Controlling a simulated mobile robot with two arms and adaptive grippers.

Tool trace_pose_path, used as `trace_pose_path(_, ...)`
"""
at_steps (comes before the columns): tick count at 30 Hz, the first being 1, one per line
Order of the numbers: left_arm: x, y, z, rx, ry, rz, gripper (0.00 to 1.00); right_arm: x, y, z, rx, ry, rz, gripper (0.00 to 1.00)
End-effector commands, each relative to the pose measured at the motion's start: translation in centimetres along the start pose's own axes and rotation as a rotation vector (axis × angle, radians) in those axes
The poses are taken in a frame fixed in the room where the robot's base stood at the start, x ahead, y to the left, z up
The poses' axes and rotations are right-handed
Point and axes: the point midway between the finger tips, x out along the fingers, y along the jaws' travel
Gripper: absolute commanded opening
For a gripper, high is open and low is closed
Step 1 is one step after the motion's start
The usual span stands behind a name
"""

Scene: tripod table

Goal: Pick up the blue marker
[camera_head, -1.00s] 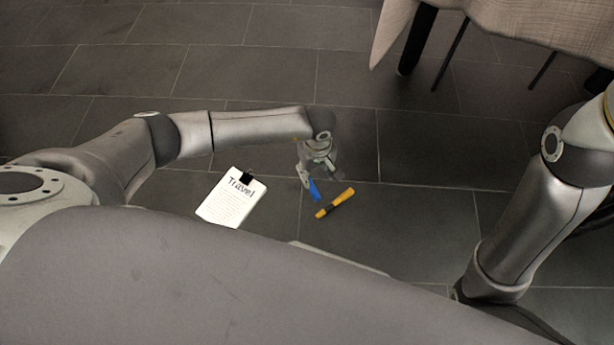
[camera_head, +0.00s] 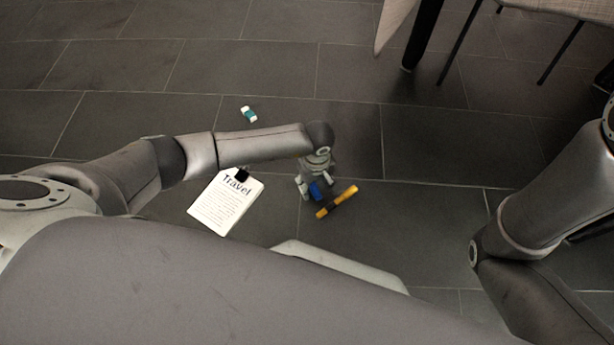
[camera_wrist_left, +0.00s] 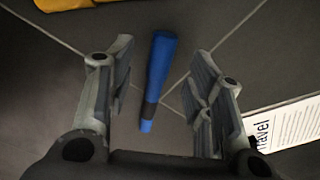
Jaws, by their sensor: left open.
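The blue marker (camera_head: 316,190) lies on the dark tiled floor, partly hidden by my left gripper (camera_head: 316,186) in the head view. In the left wrist view the whole blue marker (camera_wrist_left: 158,75) shows, blue with a dark band near its lower end. My left gripper (camera_wrist_left: 164,62) is open, with one finger on each side of the marker in that view. Floor shows between the marker and both fingers, so they look apart from it. I cannot tell the exact height of the fingers above it. My right gripper is not in view.
A yellow and black stick-shaped object (camera_head: 336,204) lies close to the marker's right. A white "Travel" clipboard (camera_head: 225,204) lies to the left. A small teal and white block (camera_head: 249,114) lies farther back. A cloth-covered table (camera_head: 395,22) stands at the top right.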

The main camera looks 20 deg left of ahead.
Motion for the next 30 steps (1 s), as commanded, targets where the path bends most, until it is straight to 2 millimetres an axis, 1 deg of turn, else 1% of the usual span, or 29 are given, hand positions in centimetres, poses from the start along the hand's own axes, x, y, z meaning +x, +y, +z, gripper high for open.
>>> trace_pose_path(1,0.81,0.03,0.03,0.0,-0.001,0.001,0.48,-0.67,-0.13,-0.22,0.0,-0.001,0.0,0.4)
trace_pose_path(3,1.12,0.04,0.04,0.001,-0.001,0.001,0.48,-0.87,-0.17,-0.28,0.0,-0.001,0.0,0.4)
trace_pose_path(12,1.16,0.05,0.02,0.001,0.0,0.001,0.48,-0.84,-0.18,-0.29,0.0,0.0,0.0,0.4)
trace_pose_path(13,1.16,0.05,0.02,0.001,0.0,0.001,0.46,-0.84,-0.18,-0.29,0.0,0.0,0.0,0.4)
trace_pose_path(22,1.15,0.04,0.01,0.0,0.0,0.001,0.08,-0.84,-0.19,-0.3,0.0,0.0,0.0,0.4)
trace_pose_path(30,1.14,0.05,0.0,0.0,0.0,0.002,0.06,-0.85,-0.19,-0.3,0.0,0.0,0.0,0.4)
